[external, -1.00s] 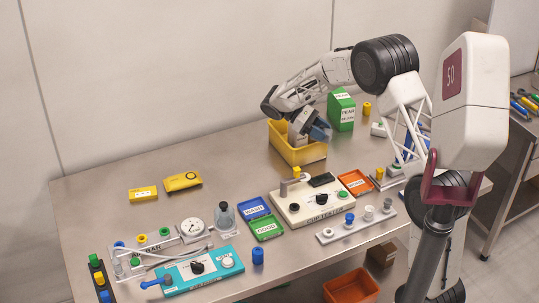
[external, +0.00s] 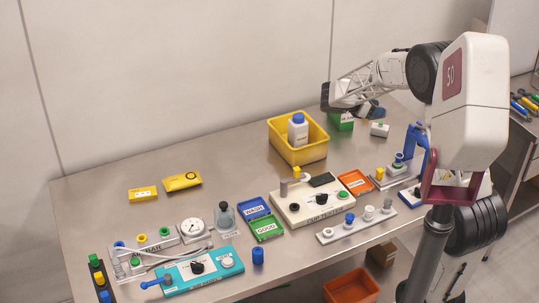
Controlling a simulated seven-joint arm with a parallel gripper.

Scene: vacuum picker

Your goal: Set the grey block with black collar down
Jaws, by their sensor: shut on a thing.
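My gripper (external: 352,106) is over the back of the table, beyond the yellow bin's right side and in front of or above the green box (external: 341,125). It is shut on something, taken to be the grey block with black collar. The gripper's own dark and pale parts hide the block, so its shape, collar and tilt cannot be made out. I cannot tell how high it is above the table or the box. The yellow bin (external: 276,147) holds a white bottle with a blue cap (external: 298,130).
A small white box with a green button (external: 380,129) stands right of the green box. A cream tester (external: 316,208), an orange tray (external: 355,183) and a blue stand (external: 415,145) are nearer. The table left of the yellow bin is clear around two yellow items (external: 182,181).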

